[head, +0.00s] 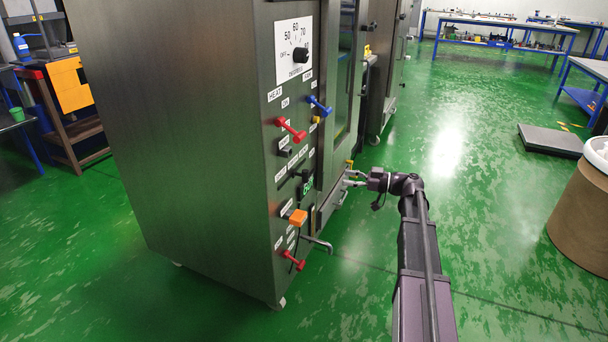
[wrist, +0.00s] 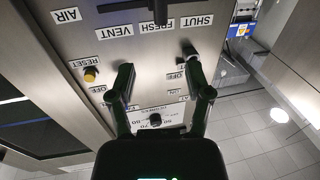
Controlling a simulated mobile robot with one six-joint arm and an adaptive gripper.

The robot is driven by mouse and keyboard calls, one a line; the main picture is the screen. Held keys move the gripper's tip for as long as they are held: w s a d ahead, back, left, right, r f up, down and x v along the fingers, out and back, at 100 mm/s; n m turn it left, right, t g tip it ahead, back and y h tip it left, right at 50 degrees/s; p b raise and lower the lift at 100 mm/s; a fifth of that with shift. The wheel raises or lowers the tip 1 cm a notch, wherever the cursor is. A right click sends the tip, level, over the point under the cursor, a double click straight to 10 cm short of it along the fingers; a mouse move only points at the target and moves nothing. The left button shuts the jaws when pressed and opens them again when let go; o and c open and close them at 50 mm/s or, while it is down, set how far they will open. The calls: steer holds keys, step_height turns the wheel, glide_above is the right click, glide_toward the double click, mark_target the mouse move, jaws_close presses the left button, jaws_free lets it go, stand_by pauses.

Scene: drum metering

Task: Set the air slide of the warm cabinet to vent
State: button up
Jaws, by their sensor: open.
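The warm cabinet (head: 185,110) is a tall dark metal cabinet at centre-left in the head view. In the wrist view, its panel (wrist: 140,50) appears upside down. The dark handle of the air slide (wrist: 160,11) is at the top edge, partly cut off. It stands by the FRESH label, between VENT (wrist: 114,32) and SHUT. My gripper (wrist: 158,62) is open and empty, its fingers apart below the slide handle in the picture.
A yellow reset button (wrist: 91,75) and a dark dial (wrist: 155,119) are near my fingers. Green floor is clear to the right, before a brown drum (head: 580,220).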

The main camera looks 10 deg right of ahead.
mark_target(306, 170)
steer(key=shift+w+a, duration=0.1)
steer(key=shift+a, duration=0.05)
steer(key=x, duration=1.3)
steer(key=shift+a, duration=0.25)
steer(key=shift+w, duration=0.1)
jaws_close()
